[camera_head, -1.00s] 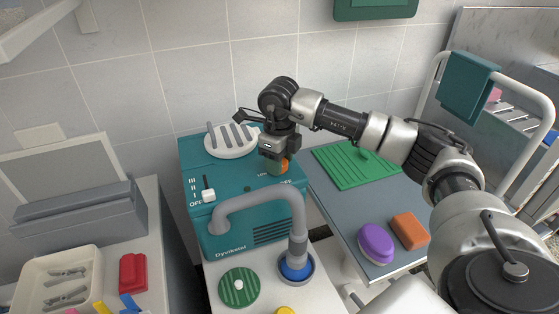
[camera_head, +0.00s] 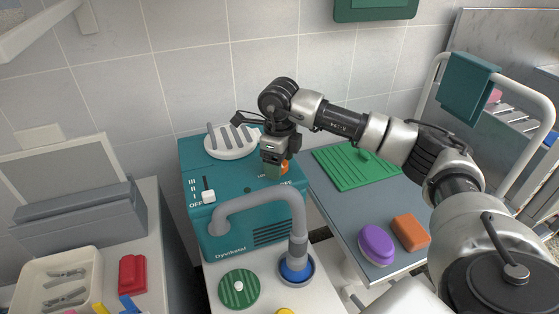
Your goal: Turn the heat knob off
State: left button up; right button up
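The teal dryer unit (camera_head: 228,225) stands in the middle, with the label "Dyvikstol" on its front. An orange knob (camera_head: 285,168), which looks like the heat knob, is on its top at the right, with an "OFF" label just below it. My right gripper (camera_head: 274,170) points down at this knob and covers most of it. Its fingers are at the knob, but I cannot tell if they are closed on it. The knob's pointer direction is hidden. A white slider switch (camera_head: 208,195) sits at the left beside marks OFF to III. My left gripper is out of view.
A grey hose (camera_head: 255,197) arches in front of the unit into a blue nozzle holder (camera_head: 296,268). A round white vent (camera_head: 231,141) is behind. A grey table (camera_head: 340,207) at the right holds a green mat (camera_head: 345,170), a purple brush (camera_head: 376,243) and an orange block (camera_head: 410,231).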

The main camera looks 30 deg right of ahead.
notch_tip(320, 180, up, 11)
dwell(0.7)
jog(key=shift+f, duration=0.15)
dwell(0.3)
